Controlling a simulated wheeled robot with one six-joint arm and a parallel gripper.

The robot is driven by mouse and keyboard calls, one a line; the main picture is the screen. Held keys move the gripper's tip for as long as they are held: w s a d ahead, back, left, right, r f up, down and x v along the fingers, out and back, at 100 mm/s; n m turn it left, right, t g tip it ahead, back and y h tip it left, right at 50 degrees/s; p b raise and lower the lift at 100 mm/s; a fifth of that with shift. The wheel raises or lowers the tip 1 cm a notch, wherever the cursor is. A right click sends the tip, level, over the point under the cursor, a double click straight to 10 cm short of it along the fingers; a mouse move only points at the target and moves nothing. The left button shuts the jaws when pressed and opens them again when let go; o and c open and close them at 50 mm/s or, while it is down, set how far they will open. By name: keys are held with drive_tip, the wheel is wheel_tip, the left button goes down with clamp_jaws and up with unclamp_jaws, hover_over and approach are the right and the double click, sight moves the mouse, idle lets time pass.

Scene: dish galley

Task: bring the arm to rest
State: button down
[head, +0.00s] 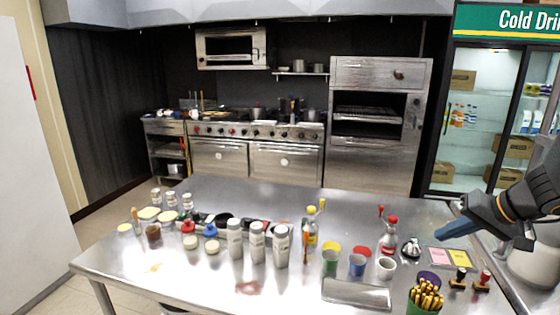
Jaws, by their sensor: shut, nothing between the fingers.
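My gripper (446,232) is at the right side of the head view, at the end of my dark arm with orange bands. Its blue fingers are shut with nothing between them. They point left over the right part of the steel table (400,211), above the level of the small items there. The fingers appear apart from everything on the table. The arm reaches in from the right edge of the picture and hides part of the table's right side.
Several shakers (257,243) stand mid-table. A drinks fridge (500,110) stands behind. The table's back strip is clear.

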drive_tip(key=s+a+f+n+g+h+b, duration=0.2)
drive_tip(key=s+a+f, duration=0.4)
drive_tip(key=a, duration=0.5)
drive_tip(key=s+a+f+n+g+h+b, duration=0.1)
drive_tip(key=s+a+f+g+b, duration=0.3)
drive_tip(key=a+f, duration=0.5)
drive_tip(key=s+a+n+b, duration=0.1)
drive_tip(key=s+a+b, duration=0.1)
drive_tip(key=s, duration=0.1)
drive_tip(key=shift+h+b, duration=0.3)
drive_tip(key=shift+h, duration=0.1)
